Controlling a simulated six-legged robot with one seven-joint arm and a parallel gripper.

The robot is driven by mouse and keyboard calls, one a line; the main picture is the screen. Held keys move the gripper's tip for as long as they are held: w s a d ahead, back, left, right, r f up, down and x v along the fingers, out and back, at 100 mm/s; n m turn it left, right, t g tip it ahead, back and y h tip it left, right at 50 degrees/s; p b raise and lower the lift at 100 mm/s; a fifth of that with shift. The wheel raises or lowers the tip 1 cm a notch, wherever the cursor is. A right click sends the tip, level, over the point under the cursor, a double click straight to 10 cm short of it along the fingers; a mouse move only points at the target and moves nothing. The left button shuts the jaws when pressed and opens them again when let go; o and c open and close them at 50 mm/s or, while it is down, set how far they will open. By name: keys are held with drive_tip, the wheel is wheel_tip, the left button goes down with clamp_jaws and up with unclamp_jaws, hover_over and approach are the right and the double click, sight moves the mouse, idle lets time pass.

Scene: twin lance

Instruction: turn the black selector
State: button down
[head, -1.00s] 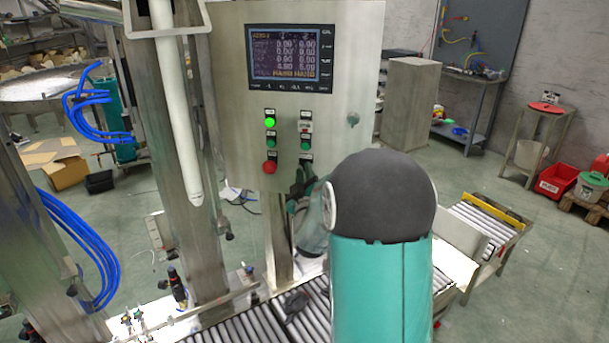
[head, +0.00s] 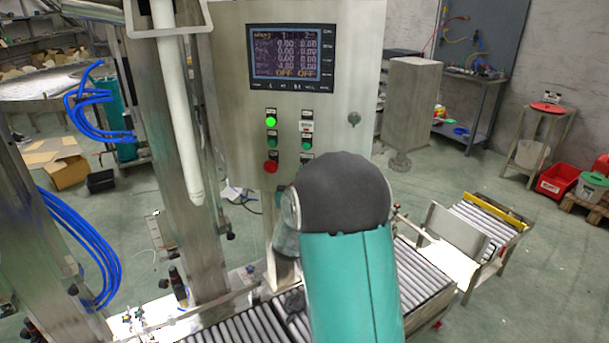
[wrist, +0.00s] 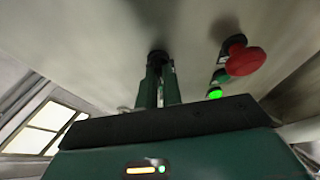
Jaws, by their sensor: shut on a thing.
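The black selector (wrist: 158,54) is on the underside-lit panel face in the wrist view, at the tips of my gripper's two green fingers. My gripper (wrist: 158,70) is shut on it, with one finger on each side. In the head view my teal and dark grey arm hides the selector and the gripper. The steel control panel (head: 228,110) stands upright in the head view. Its display (head: 290,58) shows rows of numbers, with a bottom row that appears to read OFF OFF.
A red mushroom button (head: 271,167) and a lit green button (head: 271,121) are on the panel; the red button (wrist: 246,61) is right of my fingers in the wrist view. A roller conveyor (head: 425,277) runs below. A steel post (head: 178,150) stands left.

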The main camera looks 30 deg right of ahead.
drive_tip(key=m+g+h, duration=0.1)
drive_tip(key=m+g, duration=0.1)
drive_tip(key=m, duration=0.2)
drive_tip(key=m+g, duration=0.1)
drive_tip(key=m, duration=0.3)
drive_tip(key=m+g+h, duration=0.1)
drive_tip(key=m+g, duration=0.1)
drive_tip(key=m, duration=0.2)
drive_tip(key=shift+w+a+r+m+g+h, duration=0.2)
drive_tip(key=shift+m+g+h, duration=0.1)
drive_tip(key=shift+m, duration=0.1)
drive_tip(key=c, duration=1.5)
unclamp_jaws()
drive_tip(key=shift+c, duration=0.2)
drive_tip(key=shift+f, duration=0.1)
drive_tip(key=v, duration=1.3)
drive_tip(key=shift+a, duration=0.35)
